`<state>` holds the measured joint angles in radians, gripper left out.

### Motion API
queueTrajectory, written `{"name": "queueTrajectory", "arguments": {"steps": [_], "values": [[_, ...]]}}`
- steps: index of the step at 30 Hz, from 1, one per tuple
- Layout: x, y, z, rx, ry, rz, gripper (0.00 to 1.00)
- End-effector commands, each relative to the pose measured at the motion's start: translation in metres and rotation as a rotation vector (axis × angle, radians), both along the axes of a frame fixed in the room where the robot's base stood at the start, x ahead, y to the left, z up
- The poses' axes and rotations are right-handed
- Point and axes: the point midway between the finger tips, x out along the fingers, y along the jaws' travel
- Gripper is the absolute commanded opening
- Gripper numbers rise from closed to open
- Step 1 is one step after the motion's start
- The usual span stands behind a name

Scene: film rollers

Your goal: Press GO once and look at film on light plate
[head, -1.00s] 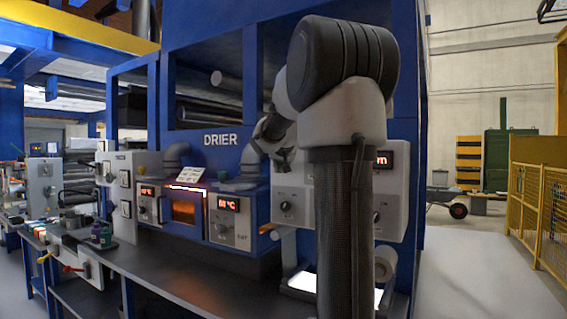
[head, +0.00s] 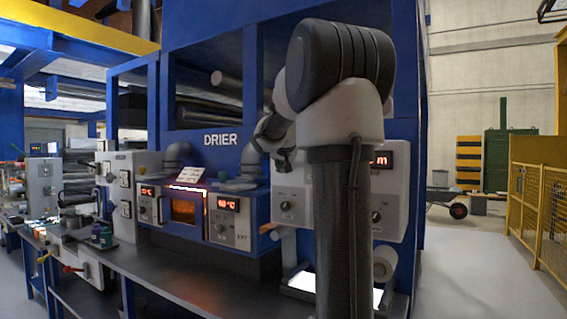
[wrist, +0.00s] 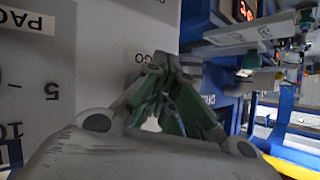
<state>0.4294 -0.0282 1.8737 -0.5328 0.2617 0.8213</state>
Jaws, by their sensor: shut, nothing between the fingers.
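In the wrist view my gripper (wrist: 150,68) is shut and empty, its green-grey fingers together close to a pale panel (wrist: 92,60). A label that seems to read GO (wrist: 139,57) is partly covered by the fingertips. The GO button itself is hidden, so I cannot tell whether they touch it. In the head view my gripper (head: 285,158) is small and dark in front of the grey control panel (head: 290,185), right of the DRIER sign. A bright white light plate (head: 301,281) lies low on the bench, partly behind my arm. A pale roll (head: 385,263) sits above it.
A lit drier window (head: 184,211) and a temperature display (head: 228,204) are left of the panel. A red display (head: 380,158) shows partly past my arm.

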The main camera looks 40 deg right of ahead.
Motion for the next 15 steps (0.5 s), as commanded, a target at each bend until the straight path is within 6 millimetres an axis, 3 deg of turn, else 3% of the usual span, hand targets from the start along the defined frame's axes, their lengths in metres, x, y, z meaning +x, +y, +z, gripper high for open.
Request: {"name": "queueTrajectory", "arguments": {"steps": [15], "values": [[-0.006,0.016,0.0,0.0,0.0,0.0,0.0]]}}
